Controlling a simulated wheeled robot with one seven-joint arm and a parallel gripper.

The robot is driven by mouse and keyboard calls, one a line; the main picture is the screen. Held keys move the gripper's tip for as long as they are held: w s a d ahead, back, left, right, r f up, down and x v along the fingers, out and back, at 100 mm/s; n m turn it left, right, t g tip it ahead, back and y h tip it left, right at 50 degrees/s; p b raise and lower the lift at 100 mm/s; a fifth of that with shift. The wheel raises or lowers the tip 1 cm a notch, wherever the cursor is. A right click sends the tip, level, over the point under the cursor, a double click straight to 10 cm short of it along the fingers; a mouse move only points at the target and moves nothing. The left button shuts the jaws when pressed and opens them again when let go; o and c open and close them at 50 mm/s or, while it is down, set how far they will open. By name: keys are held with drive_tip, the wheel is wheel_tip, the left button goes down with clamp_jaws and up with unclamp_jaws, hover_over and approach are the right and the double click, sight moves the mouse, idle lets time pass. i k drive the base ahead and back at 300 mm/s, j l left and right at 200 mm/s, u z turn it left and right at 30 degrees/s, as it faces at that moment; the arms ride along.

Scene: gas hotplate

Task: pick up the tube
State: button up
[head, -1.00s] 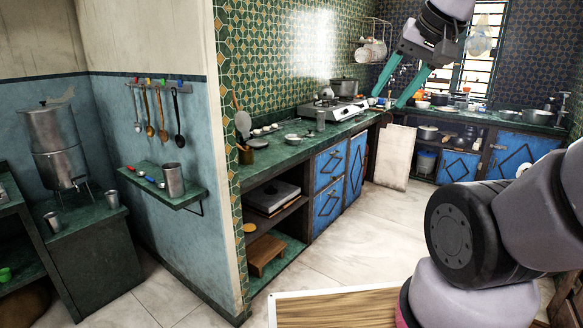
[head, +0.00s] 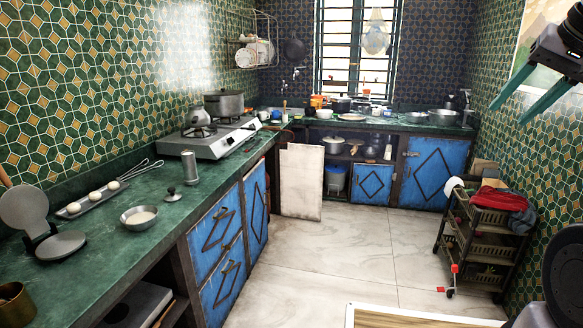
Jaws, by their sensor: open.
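An upright grey metal cylinder (head: 189,167) stands on the green counter in front of the gas hotplate, in the left half of the head view. I cannot tell whether it is the tube; nothing else is clearly a tube. The gas hotplate (head: 212,142) carries a lidded pot (head: 224,103) and a kettle (head: 197,117). My gripper (head: 506,115) is at the upper right, with its two teal fingers apart and nothing between them. It is in the air, well to the right of the counter and cylinder.
The green counter (head: 128,221) runs along the left wall, holding a bowl (head: 139,217), a tray of white balls (head: 92,200) and a whisk (head: 140,170). A dark trolley (head: 485,238) stands at the right. The pale floor (head: 330,262) between is clear.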

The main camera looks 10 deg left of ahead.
sight(191, 177)
drive_tip(key=i+u, duration=0.2)
drive_tip(key=i, duration=0.45)
drive_tip(key=i+l+u, duration=0.15)
drive_tip(key=i, duration=0.45)
drive_tip(key=i+u, duration=0.25)
drive_tip(key=u, duration=0.25)
drive_tip(key=i+u, duration=0.3)
drive_tip(key=u, duration=0.2)
drive_tip(key=i+l+u, duration=0.2)
drive_tip(key=u, duration=0.3)
drive_tip(key=i+u, duration=0.35)
drive_tip(key=i+l+u, duration=0.1)
drive_tip(key=u, duration=0.25)
drive_tip(key=i+l+u, duration=0.2)
drive_tip(key=u, duration=0.15)
